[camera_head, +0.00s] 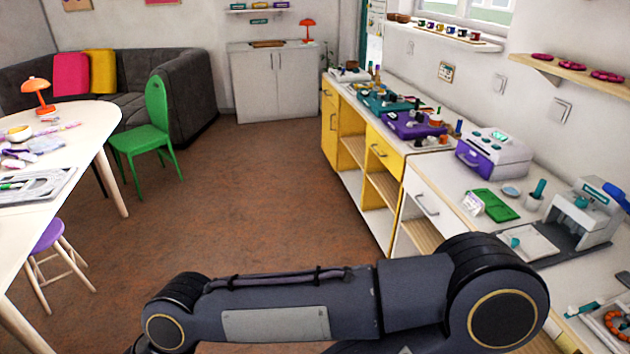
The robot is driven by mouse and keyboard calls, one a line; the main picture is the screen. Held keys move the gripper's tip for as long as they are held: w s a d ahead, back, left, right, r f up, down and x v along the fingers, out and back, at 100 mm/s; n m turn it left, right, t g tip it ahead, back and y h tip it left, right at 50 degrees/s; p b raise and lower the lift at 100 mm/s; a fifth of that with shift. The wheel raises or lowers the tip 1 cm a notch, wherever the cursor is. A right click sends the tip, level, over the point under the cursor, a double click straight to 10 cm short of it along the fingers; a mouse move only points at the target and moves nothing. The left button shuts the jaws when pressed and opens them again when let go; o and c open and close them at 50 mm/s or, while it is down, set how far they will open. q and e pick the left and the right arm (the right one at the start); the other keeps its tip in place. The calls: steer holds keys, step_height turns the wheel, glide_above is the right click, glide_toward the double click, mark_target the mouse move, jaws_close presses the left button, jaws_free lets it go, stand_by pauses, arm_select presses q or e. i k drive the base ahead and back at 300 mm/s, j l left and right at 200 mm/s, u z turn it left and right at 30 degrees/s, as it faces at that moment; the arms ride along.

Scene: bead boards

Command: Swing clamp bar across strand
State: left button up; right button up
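An orange beaded strand (617,322) lies curved on a pale tray or board (598,318) at the lower right edge of the view, partly cut off by the frame. I cannot make out a clamp bar there. A grey board (40,187) with small items on it lies on the white table at the left; its details are too small to tell. One of my arms stretches across the bottom of the view. Neither of my gripper's fingertips is in view.
A long counter (467,213) runs along the right wall, holding a grey-white machine (585,217), a purple and white box (494,153) and a green tray (495,204). A white table (92,125), green chair (150,135) and purple stool (48,236) stand left. The middle floor is clear.

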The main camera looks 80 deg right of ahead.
mark_target(574, 311)
steer(key=z, duration=2.9)
steer(key=i+l+z, duration=0.35)
steer(key=z, duration=0.15)
steer(key=i+l+z, duration=0.1)
steer(key=i+z, duration=0.4)
steer(key=z, duration=1.35)
